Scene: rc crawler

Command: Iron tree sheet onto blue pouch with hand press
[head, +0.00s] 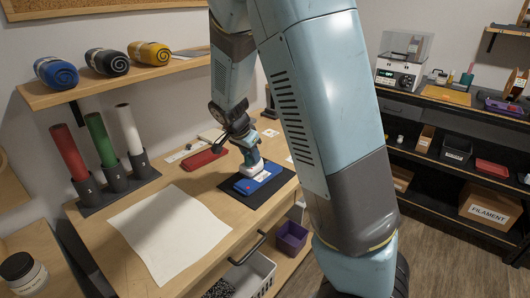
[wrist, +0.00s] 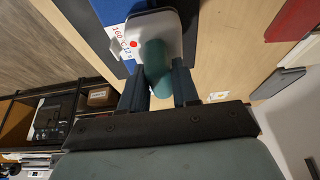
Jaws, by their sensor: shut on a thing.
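My gripper (head: 243,138) is shut on the teal handle of the hand press (wrist: 155,62), with one finger on each side. The press has a pale flat base, which also shows in the head view (head: 251,160) below the gripper. It is at the blue pouch (head: 262,179), over its far part; I cannot tell whether it touches. The pouch lies on a black mat (head: 268,197) and also shows in the wrist view (wrist: 108,10). I cannot make out the tree sheet.
A red pouch (head: 204,158) lies left of the mat. A large white sheet (head: 168,232) covers the table's near left. Red, green and white rolls stand in holders behind it. A shelf (head: 120,84) with rolled cloths hangs above. Dark shelving stands at right.

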